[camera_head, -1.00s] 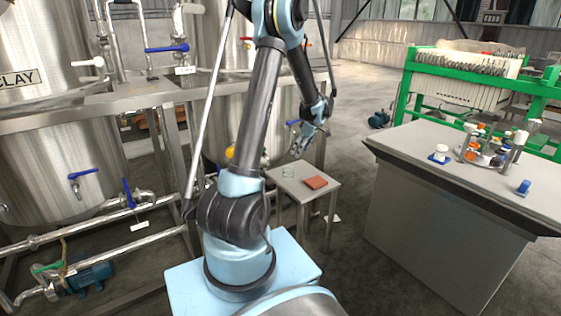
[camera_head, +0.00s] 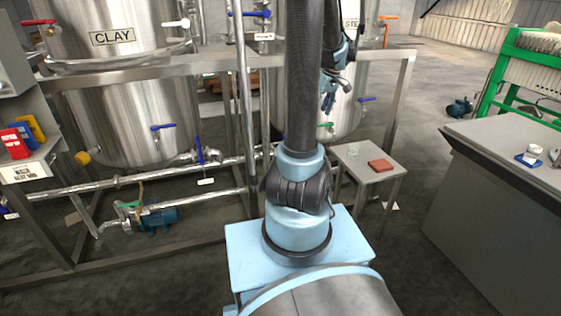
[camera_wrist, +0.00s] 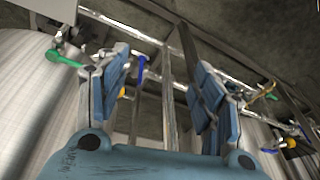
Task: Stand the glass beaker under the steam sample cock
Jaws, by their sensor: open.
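The glass beaker (camera_head: 353,152) is small, clear and faint, and stands on a small side table (camera_head: 350,169) in the head view. A steel tank whose label (camera_head: 350,22) reads "STE…", partly hidden by my arm, stands behind it. Low on this tank are a blue-handled valve (camera_head: 367,99) and a green-handled one (camera_head: 325,125); I cannot tell which is the steam sample cock. My gripper (camera_head: 328,102) is open and empty in front of this tank, above the table and apart from the beaker. In the wrist view its fingers (camera_wrist: 162,85) are spread with nothing between them.
A red-brown pad (camera_head: 380,165) lies on the side table. A steel frame (camera_head: 405,75) and low pipes (camera_head: 150,178) run along the tanks. The CLAY tank (camera_head: 135,120) is at left. A grey bench (camera_head: 490,200) stands at right, with bare floor between it and the side table.

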